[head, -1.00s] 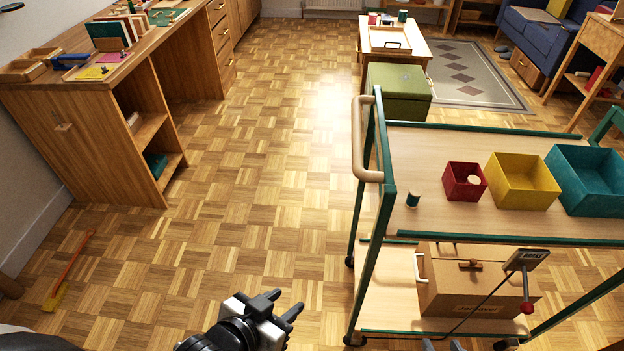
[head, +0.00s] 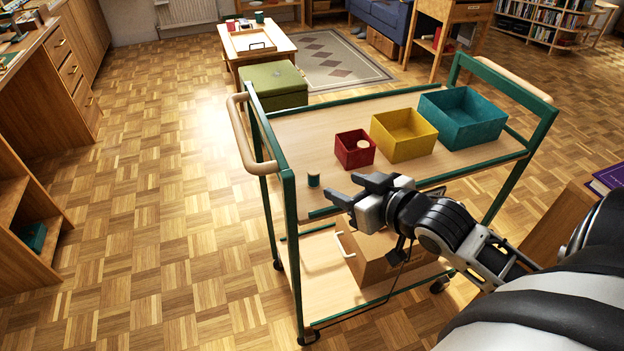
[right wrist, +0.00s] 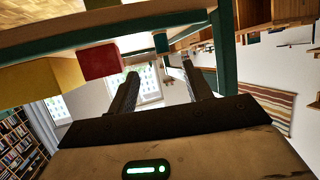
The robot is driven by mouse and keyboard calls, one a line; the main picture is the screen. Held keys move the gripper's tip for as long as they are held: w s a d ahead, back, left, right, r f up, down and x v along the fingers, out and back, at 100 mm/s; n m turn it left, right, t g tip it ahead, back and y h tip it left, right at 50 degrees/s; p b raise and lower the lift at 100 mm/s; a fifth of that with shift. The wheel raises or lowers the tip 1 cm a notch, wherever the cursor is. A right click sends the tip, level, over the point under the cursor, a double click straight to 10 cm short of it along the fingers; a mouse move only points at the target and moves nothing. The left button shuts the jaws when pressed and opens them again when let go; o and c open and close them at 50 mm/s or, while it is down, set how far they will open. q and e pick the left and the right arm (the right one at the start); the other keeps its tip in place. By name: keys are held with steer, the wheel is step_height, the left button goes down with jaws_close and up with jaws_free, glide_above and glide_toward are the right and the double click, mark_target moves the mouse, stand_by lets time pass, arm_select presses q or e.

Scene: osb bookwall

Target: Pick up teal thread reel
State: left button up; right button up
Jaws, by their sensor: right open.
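The teal thread reel (head: 313,180) stands upright on the top shelf of the trolley (head: 290,125), near its left front corner. It has pale ends and also shows in the right wrist view (right wrist: 161,42), beyond and between the fingers. My right gripper (head: 343,188) is open and empty at the front edge of the top shelf, just right of the reel and apart from it. Its open fingers also show in the right wrist view (right wrist: 158,72). My left gripper is not in view.
A red box (head: 355,149) with a pale round thing inside, a yellow box (head: 404,134) and a teal box (head: 463,117) stand right of the reel. The trolley's green frame and pale handle (head: 243,135) rise at its left end. A wooden box (head: 375,255) sits on the lower shelf.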

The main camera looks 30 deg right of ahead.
mark_target(309, 173)
steer(key=x, duration=0.6)
steer(key=shift+w+f, duration=0.2)
steer(key=shift+w, duration=0.05)
steer(key=shift+a+b+x, duration=0.1)
steer(key=shift+b+x, duration=0.15)
steer(key=shift+x, duration=1.25)
steer(key=shift+a+b+x, duration=0.15)
steer(key=shift+b+x, duration=0.1)
steer(key=shift+x, duration=1.25)
steer(key=shift+r, duration=0.1)
steer(key=c, duration=1.1)
